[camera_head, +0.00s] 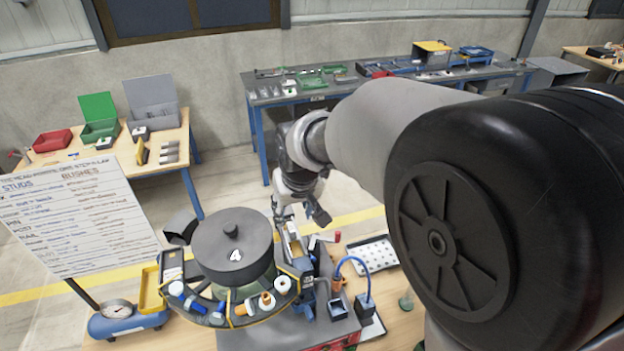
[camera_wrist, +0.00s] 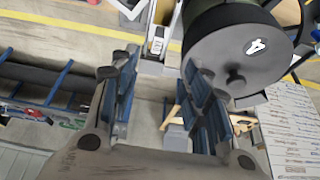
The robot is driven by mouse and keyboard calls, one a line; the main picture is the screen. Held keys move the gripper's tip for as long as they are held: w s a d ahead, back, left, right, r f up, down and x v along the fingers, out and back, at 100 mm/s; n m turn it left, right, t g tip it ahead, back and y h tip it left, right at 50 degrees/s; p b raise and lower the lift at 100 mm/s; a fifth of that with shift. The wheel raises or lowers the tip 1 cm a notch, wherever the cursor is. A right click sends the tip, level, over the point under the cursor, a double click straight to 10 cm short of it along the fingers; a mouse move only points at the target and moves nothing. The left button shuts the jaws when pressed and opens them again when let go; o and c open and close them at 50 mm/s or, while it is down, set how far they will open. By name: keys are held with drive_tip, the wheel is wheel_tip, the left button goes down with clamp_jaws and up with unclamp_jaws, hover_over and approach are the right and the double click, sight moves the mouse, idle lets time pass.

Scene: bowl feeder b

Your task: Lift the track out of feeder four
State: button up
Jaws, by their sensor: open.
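Feeder four is a dark grey bowl with a black knob and a white "4" (camera_head: 232,243); it also shows at the upper right of the wrist view (camera_wrist: 235,55). A narrow grey piece that looks like the track (camera_head: 293,243) stands just right of the bowl, partly hidden by my gripper. A pale narrow part, possibly its end, shows in the wrist view (camera_wrist: 156,42). My gripper (camera_head: 301,210) is open and empty, above and near this piece. Its blue-padded fingers stand apart in the wrist view (camera_wrist: 163,90), with floor visible between them. I cannot tell the exact gap to the track.
A ring of coloured parts (camera_head: 230,308) curves round the bowl's front. A blue hose (camera_head: 350,260) and a perforated white tray (camera_head: 374,254) lie to the right. A long workbench (camera_head: 350,88) stands behind.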

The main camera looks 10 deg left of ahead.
approach(291, 227)
drive_tip(key=x, duration=0.5)
drive_tip(key=shift+s+f, duration=0.2)
drive_tip(key=shift+f, duration=0.05)
drive_tip(key=shift+p+x, duration=0.5)
drive_tip(key=shift+x, duration=2.3)
drive_tip(key=shift+w+r, duration=0.1)
drive_tip(key=shift+w, duration=0.05)
drive_tip(key=shift+d, duration=0.1)
drive_tip(key=shift+c, duration=0.5)
drive_tip(key=c, duration=0.8)
drive_tip(key=shift+c, duration=0.3)
drive_tip(key=shift+r, duration=0.15)
